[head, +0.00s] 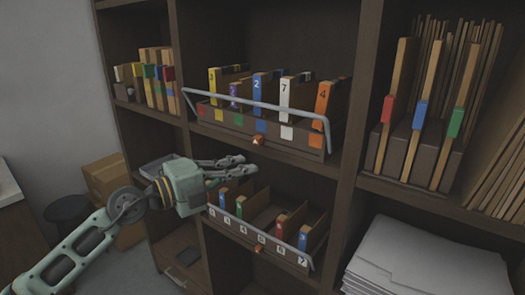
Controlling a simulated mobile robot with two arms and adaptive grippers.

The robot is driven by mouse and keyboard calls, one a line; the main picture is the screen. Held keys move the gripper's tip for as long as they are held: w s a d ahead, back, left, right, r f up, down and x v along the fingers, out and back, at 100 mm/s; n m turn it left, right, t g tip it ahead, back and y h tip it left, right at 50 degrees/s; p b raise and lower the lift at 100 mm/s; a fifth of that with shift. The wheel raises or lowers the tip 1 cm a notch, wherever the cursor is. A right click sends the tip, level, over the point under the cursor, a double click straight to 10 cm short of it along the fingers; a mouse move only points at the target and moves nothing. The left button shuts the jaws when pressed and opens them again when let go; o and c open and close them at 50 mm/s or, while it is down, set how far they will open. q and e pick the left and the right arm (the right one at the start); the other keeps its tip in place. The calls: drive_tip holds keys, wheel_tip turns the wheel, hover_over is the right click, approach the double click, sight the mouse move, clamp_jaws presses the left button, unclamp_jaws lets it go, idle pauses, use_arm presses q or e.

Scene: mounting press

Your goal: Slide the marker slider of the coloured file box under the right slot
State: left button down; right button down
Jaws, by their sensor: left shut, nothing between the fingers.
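The coloured file box (268,138) stands on the upper middle shelf. Its front carries a row of coloured squares, from red at the left through yellow, green, blue and white to orange at the right. Its marker slider (258,140) is a small orange piece at the lower front edge, roughly below the blue square. My left gripper (246,164) is shut and empty, a little below and left of the slider, in front of the shelves and apparently not touching it. My right gripper is not in view.
A grey bar (258,105) runs across the coloured box's front. A second file box (259,237) with numbered labels and its own orange slider (258,249) stands below. Tall files (420,112) and stacked paper (425,262) fill the right shelves.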

sight(258, 140)
use_arm(q)
drive_tip(key=p+x, duration=0.3)
drive_tip(key=x, duration=0.7)
drive_tip(key=shift+d+r, duration=0.1)
drive_tip(key=shift+r, duration=0.05)
drive_tip(key=shift+w+a, duration=1.15)
drive_tip(key=shift+a, duration=0.1)
drive_tip(key=shift+w+a, duration=0.2)
drive_tip(key=shift+a, duration=0.3)
drive_tip(key=shift+d, duration=0.1)
